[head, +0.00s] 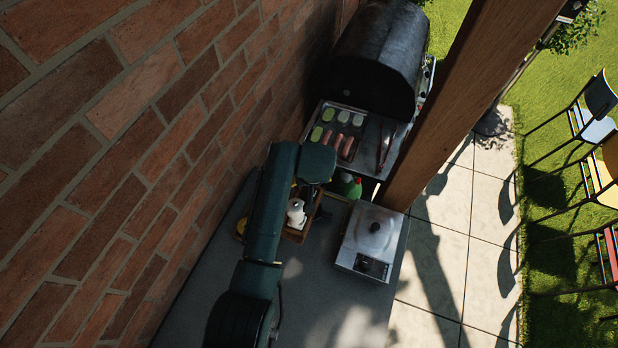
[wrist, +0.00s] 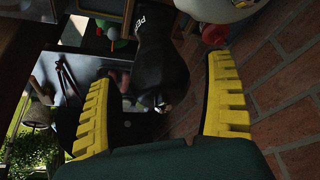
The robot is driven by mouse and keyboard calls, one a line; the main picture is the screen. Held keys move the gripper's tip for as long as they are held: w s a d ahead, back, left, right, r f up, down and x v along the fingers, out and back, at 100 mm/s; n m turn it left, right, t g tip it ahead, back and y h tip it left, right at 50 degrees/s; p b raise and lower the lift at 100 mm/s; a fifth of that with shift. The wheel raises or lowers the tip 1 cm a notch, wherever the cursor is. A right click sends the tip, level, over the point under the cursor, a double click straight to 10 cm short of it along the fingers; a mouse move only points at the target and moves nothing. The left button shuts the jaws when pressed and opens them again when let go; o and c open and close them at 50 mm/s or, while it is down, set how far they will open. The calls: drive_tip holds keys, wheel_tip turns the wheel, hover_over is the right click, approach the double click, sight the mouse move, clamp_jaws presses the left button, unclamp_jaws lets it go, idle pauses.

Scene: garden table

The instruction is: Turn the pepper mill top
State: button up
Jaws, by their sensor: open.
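A black pepper mill (wrist: 160,55) with pale letters starting "PE" shows in the wrist view. Its narrower end with a small shiny tip points toward my palm. My gripper (wrist: 163,66) is open, with one yellow ridged finger on each side of the mill. Gaps show between the mill and both fingers, so it is not gripped. In the head view my dark green arm reaches over the counter toward a wooden tray (head: 294,238). There the gripper and the mill are mostly hidden by the arm.
A white pot-like object (head: 296,214) stands in the tray. A silver box-shaped appliance (head: 369,241) stands to its right. Beyond are a dark grill (head: 375,60) and a food tray (head: 338,133). The brick wall (head: 120,140) is close on the left; a wooden post (head: 470,95) stands right.

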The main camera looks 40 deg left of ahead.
drive_tip(key=v, duration=1.2)
